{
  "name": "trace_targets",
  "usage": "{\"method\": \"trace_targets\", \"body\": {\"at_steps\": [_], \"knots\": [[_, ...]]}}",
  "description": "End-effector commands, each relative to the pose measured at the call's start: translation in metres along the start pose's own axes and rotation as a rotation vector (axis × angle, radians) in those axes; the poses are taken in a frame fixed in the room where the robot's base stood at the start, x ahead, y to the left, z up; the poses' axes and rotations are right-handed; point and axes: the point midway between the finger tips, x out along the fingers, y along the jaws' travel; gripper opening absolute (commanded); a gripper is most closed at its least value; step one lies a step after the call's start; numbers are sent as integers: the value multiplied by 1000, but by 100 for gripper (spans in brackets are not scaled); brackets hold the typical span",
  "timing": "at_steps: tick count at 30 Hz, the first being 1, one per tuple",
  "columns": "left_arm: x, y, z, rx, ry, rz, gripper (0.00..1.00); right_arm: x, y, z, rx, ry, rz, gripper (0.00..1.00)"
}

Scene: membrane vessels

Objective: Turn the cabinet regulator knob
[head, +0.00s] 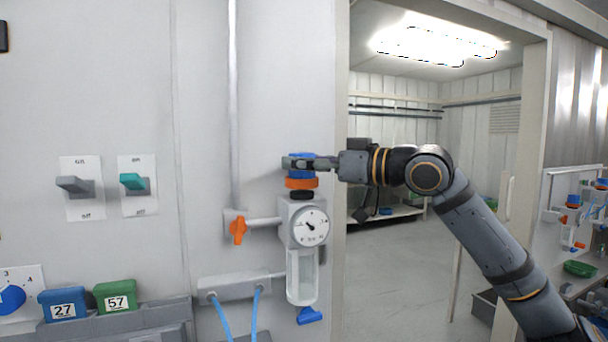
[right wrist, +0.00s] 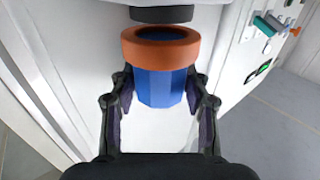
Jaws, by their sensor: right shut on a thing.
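The regulator (head: 303,226) is mounted on the grey cabinet wall, with a round white gauge (head: 311,227) and a clear bowl below it. Its blue knob (head: 301,157) sits on top, above an orange ring (head: 301,183) and a black collar. My right gripper (head: 298,163) reaches in from the right and is shut on the blue knob. In the right wrist view the blue knob (right wrist: 160,87) is between the two fingers, with the orange ring (right wrist: 160,47) beyond it. The fingers hide part of the knob in the head view. My left gripper is not in view.
An orange valve handle (head: 238,231) is left of the regulator. Two switches, one grey (head: 75,186) and one teal (head: 133,182), are farther left. Blue and green numbered boxes (head: 115,296) stand lower left. An open doorway lies behind my right arm.

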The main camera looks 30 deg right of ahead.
Motion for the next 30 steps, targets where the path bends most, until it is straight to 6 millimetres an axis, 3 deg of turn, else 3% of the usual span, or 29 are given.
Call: {"method": "trace_targets", "body": {"at_steps": [12, 30], "knots": [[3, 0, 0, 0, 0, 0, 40, 0, 2, -1, 2, -1, -235, 16], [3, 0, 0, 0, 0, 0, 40, 0, 2, 0, -1, -5, -288, 16]]}}
